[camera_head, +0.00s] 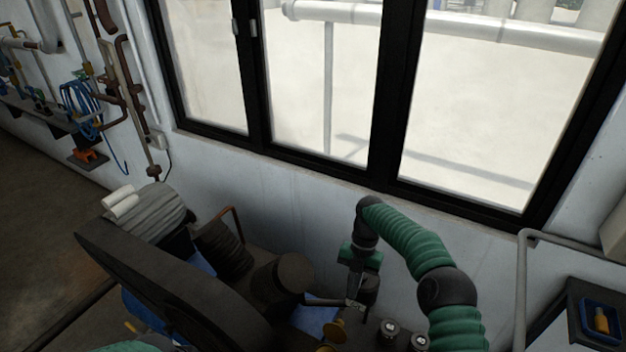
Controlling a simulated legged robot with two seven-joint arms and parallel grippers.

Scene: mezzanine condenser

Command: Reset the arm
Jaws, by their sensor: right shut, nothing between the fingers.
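My right arm, green with dark joints, comes in from the lower right and bends over the condenser machinery. My right gripper (354,302) hangs from it, pointing down, with its fingers shut and nothing held. Its tips are close to a dark pipe and fitting in the picture; I cannot tell whether they touch. A little green shows at the bottom left edge, but no left gripper is in view.
Dark condenser machinery (283,285) with a large guard (170,285) fills the lower middle. Two gauges (388,328) and a yellow valve handle (331,331) are near the gripper. A white wall and black-framed window (385,110) stand behind. A grey rail (521,285) is at right.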

